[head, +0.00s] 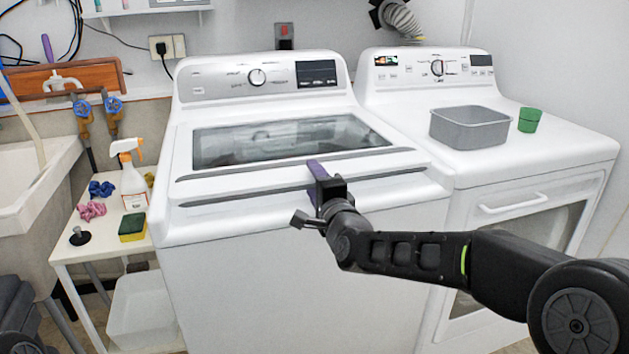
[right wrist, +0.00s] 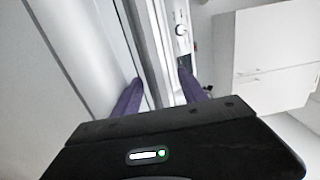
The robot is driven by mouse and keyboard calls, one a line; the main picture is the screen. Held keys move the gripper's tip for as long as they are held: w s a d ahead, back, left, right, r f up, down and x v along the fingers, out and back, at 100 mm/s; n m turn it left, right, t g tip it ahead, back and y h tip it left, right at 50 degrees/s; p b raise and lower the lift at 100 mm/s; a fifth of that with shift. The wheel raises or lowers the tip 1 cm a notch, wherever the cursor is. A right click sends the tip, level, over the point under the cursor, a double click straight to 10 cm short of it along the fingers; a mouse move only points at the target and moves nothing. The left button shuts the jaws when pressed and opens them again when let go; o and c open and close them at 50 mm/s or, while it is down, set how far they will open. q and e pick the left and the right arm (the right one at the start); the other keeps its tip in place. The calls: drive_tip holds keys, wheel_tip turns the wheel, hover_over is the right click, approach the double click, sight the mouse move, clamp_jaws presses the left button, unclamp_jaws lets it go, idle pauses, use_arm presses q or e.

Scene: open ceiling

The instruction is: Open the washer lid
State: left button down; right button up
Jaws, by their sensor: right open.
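The washer (head: 290,270) is the white top-loader in the middle of the head view. Its lid (head: 235,187) is down and looks closed, with a dark glass window (head: 285,141) and a dark groove along its front edge. My right gripper (head: 316,172) is at the middle of this front edge, purple fingers at the lid's surface. In the right wrist view its two fingers (right wrist: 160,92) are spread apart, with the pale machine edge showing between them. I cannot tell whether they touch the lid. My left gripper is not in view.
A dryer (head: 540,160) stands to the right, with a grey tub (head: 470,127) and a green cup (head: 529,120) on top. At left, a small white table (head: 95,247) holds a spray bottle (head: 130,180), a sponge (head: 132,227) and cloths, beside a sink (head: 40,185).

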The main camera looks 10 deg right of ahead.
drive_tip(key=shift+c, duration=0.2)
clamp_jaws()
idle(0.4)
idle(0.8)
